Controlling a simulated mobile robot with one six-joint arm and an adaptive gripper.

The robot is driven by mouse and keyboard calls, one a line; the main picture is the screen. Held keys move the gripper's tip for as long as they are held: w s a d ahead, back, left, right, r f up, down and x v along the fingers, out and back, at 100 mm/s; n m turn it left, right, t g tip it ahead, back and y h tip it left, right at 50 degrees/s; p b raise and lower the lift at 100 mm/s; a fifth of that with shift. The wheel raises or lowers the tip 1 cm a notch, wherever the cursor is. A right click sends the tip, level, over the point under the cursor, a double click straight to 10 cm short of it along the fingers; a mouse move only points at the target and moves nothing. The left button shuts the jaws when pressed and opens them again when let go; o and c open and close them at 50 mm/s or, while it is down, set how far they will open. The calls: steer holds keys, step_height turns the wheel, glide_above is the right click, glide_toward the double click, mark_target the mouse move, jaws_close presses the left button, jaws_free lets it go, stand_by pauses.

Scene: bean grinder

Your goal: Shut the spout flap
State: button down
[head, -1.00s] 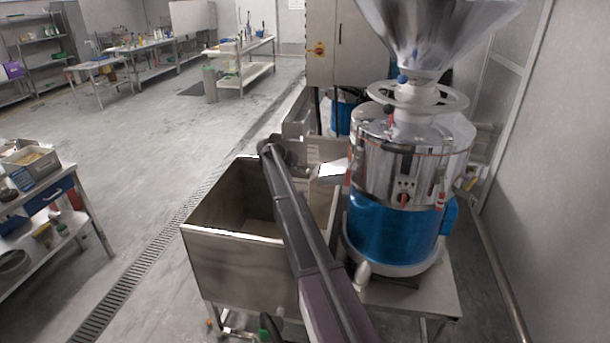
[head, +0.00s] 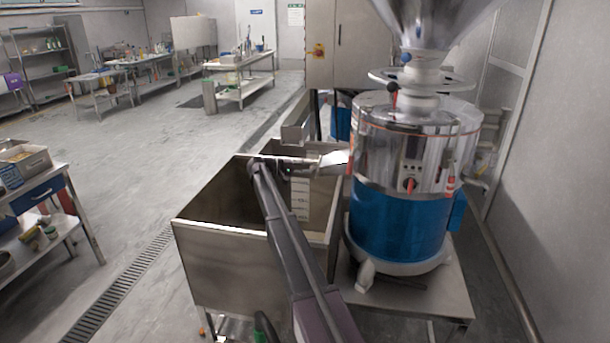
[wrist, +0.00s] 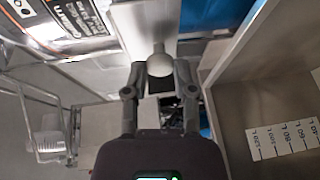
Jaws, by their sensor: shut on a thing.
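The grinder (head: 405,165) is a polished drum with a blue lower part, standing right of centre in the head view. Its metal spout (head: 335,160) juts left over the steel bin. My gripper (head: 298,166) is small and partly hidden by my arm, at the spout's outer end. In the wrist view my gripper (wrist: 160,75) has both fingers closed around a pale round knob (wrist: 160,65), just below a light metal channel that looks like the spout (wrist: 150,25). The knob seems to belong to the spout flap; the flap's own angle cannot be made out.
The open steel bin (head: 215,240) lies below my arm; its volume scale (wrist: 283,140) shows in the wrist view. A steel stand (head: 445,285) carries the grinder. A workbench (head: 60,210) is at the left.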

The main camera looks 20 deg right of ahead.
steer(key=shift+d+f+h+b, duration=0.3)
steer(key=shift+h+b, duration=0.3)
steer(key=shift+b, duration=0.15)
steer(key=shift+s+r+n+g, duration=0.1)
steer(key=shift+n+g, duration=0.2)
steer(key=shift+c, duration=2.1)
jaws_free()
steer(key=shift+a, duration=0.15)
steer(key=v, duration=1.1)
steer(key=shift+a, duration=0.4)
